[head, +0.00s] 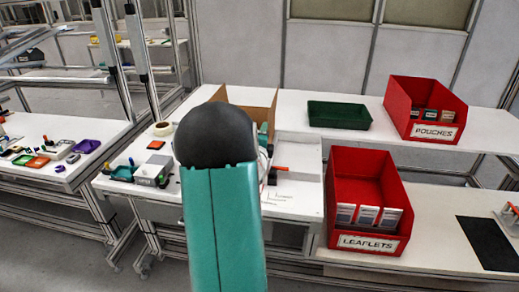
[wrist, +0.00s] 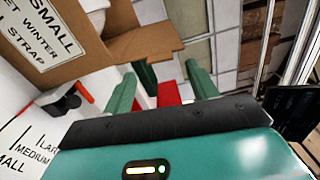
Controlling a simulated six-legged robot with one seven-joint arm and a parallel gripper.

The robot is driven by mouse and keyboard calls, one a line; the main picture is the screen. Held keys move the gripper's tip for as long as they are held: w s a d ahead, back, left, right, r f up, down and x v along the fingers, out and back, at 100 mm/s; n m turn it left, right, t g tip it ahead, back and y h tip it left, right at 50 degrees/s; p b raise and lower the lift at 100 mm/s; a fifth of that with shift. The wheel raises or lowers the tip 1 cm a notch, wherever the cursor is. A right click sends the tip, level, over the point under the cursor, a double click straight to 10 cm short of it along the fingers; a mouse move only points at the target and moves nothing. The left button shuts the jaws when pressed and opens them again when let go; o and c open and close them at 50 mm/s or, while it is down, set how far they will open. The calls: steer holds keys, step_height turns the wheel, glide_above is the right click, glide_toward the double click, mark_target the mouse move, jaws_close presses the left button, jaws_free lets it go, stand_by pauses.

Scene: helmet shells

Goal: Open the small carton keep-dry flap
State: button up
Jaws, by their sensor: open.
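A brown cardboard carton (head: 250,97) stands on the workbench behind my arm in the head view; my arm hides most of it. In the wrist view the carton (wrist: 92,62) is at the upper left, tilted, with a white label reading in part "SMALL" and "WINTER STRAP". A brown cardboard flap (wrist: 145,42) sticks out from its top edge towards the middle. I cannot tell whether it is the keep-dry flap; no such marking is readable. My gripper (wrist: 160,72) is open, its two green fingers apart below the flap, with no contact visible.
A green tray (head: 338,115), a red "POUCHES" bin (head: 396,110) and a red "LEAFLETS" bin (head: 343,200) stand to the right. A tape roll (head: 163,129) and a grey device (head: 153,172) are left of my arm.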

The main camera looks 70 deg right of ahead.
steer(key=s+a, duration=0.1)
steer(key=a, duration=0.9)
steer(key=shift+s, duration=0.25)
